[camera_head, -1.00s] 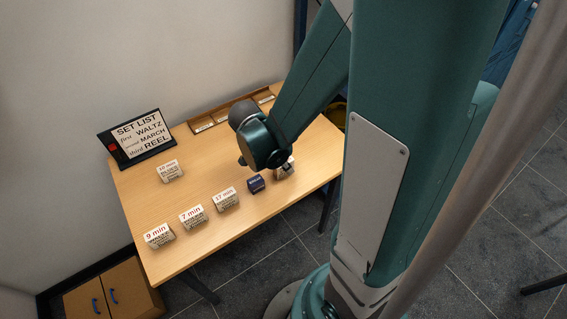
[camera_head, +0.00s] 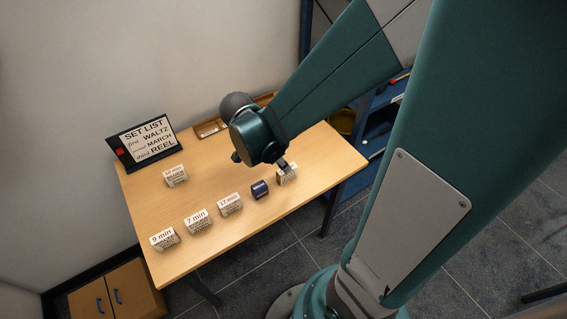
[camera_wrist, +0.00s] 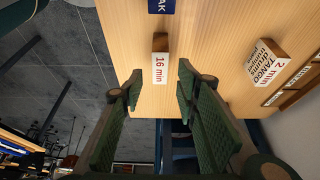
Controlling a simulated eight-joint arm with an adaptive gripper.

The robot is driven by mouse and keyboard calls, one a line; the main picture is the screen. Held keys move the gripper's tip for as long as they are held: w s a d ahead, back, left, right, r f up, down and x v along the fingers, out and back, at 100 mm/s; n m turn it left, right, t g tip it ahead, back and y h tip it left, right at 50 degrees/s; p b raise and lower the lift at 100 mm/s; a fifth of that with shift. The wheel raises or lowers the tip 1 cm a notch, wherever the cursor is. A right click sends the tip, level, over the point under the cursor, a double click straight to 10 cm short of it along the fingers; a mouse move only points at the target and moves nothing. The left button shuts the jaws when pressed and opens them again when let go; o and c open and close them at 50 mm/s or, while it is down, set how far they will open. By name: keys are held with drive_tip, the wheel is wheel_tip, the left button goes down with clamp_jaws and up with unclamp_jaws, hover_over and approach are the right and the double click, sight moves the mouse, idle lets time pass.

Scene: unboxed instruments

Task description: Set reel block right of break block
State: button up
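The blue break block (camera_head: 260,189) stands in the front row of the table; its edge shows at the top of the wrist view (camera_wrist: 161,6). A white-faced wooden block marked 16 min (camera_wrist: 160,65) is right of it, with a small gap, and shows in the head view (camera_head: 287,176). Its name side is not readable, so I cannot tell whether it is the reel block. My gripper (camera_wrist: 159,74) is open, its fingertips on either side of this block's near end, with gaps showing. In the head view my gripper (camera_head: 283,164) is over this block, partly hiding it.
Blocks marked 17 min (camera_head: 230,204), 7 min (camera_head: 197,220) and 9 min (camera_head: 164,239) continue the row leftward. Another block (camera_head: 175,176) stands behind. A tango block (camera_wrist: 267,64) is beside my gripper. A set list sign (camera_head: 146,141) and wooden rack (camera_head: 209,128) are at the back.

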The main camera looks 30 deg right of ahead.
drive_tip(key=shift+p+v, duration=0.6)
drive_tip(key=shift+v, duration=1.95)
drive_tip(key=shift+r, duration=0.1)
drive_tip(key=s+a+r+n+t+y, duration=0.2)
drive_tip(key=a+r+n+t, duration=0.1)
drive_tip(key=r+n, duration=0.4)
drive_tip(key=s+a+r+n+t+y, duration=0.2)
drive_tip(key=a+r+n+t, duration=0.2)
drive_tip(key=r+n, duration=0.4)
drive_tip(key=a+n, duration=0.1)
drive_tip(key=n, duration=0.2)
drive_tip(key=shift+a+r+y, duration=0.25)
drive_tip(key=shift+y, duration=0.05)
drive_tip(key=shift+s, duration=0.1)
